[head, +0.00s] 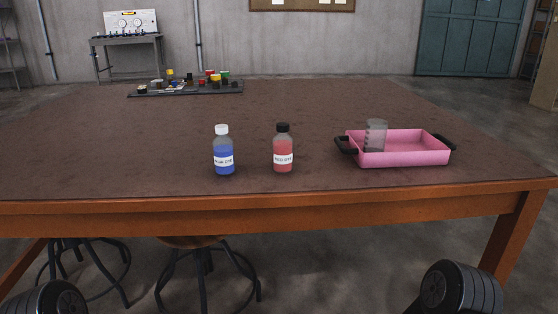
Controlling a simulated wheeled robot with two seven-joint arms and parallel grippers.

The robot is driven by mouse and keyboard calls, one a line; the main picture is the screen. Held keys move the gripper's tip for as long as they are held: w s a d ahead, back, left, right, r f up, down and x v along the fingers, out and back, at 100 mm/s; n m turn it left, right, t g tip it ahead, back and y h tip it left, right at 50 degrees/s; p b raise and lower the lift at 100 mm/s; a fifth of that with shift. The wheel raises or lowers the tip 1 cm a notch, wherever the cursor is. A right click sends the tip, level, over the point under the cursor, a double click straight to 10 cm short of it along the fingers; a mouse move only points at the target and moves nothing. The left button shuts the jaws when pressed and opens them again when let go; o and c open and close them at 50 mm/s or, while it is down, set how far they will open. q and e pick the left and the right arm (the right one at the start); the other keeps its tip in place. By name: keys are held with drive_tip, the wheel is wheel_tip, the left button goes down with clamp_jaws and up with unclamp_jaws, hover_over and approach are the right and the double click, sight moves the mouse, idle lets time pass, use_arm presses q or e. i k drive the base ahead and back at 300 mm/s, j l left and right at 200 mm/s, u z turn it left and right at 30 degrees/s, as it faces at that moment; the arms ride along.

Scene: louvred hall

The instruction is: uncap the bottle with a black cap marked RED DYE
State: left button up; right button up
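The bottle marked RED DYE (283,152) stands upright on the brown table (130,155), near its front edge. It holds red liquid and its black cap (283,127) is on. A second bottle, marked BLUE DYE (223,156), stands upright to its left with a white cap on. Parts of my two arms show at the bottom left and bottom right corners, below the table's front edge. Neither of my grippers shows in the head view.
A pink tray (405,158) with black handles stands right of the bottles, with a clear beaker (375,135) in it. A dark board (185,91) with several coloured parts lies at the back left. Stools (195,242) stand under the table. The table around the bottles is clear.

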sight(282, 144)
drive_tip(key=l+u, duration=0.35)
drive_tip(key=u, duration=0.15)
drive_tip(key=i+l+u, duration=0.1)
drive_tip(key=l+u, duration=0.45)
drive_tip(key=l, duration=0.4)
drive_tip(key=k+l, duration=0.15)
drive_tip(key=l, duration=0.4)
drive_tip(key=l+u, duration=0.15)
drive_tip(key=l, duration=0.35)
drive_tip(key=k, duration=0.05)
